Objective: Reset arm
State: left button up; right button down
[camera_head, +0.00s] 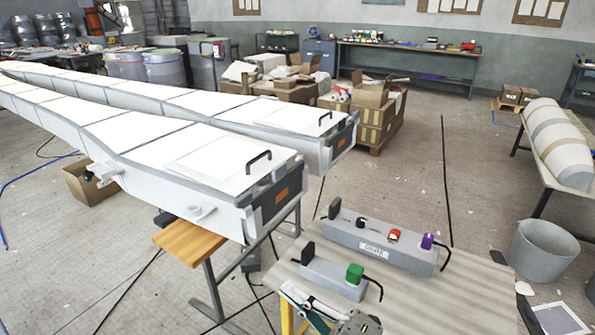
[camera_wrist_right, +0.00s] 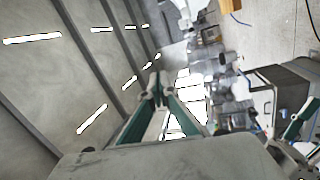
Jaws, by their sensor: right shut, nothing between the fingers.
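My right gripper (camera_head: 290,292) is at the bottom of the head view, low by the near left edge of the small table (camera_head: 440,310). Its green-lined fingers also show in the right wrist view (camera_wrist_right: 158,84), where they meet at the tips. It is shut with nothing between the fingers. It is close to the smaller control box in the picture, and I cannot tell the exact gap.
The smaller grey box (camera_head: 332,278) has a green button; the longer one (camera_head: 380,243) has red and purple controls. Long white moulds (camera_head: 190,150) stretch back left. A grey bin (camera_head: 541,252) stands right of the table. Open floor (camera_head: 450,165) lies beyond.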

jog(key=w+d+f+m+t+h, duration=0.1)
jog(key=d+f+m+t+h, duration=0.2)
jog(key=d+f+m+h, duration=0.55)
jog(key=s+d+f+m+g+h, duration=0.2)
jog(key=s+d+f+m, duration=0.4)
jog(key=f, duration=0.4)
jog(key=s+d+f+m+g+h, duration=0.2)
jog(key=s+d+f+m, duration=0.4)
jog(key=f, duration=0.3)
jog(key=shift+s+d+f+m+g+h, duration=0.25)
jog(key=shift+f+m+g+h, duration=0.15)
jog(key=shift+m+h, duration=0.35)
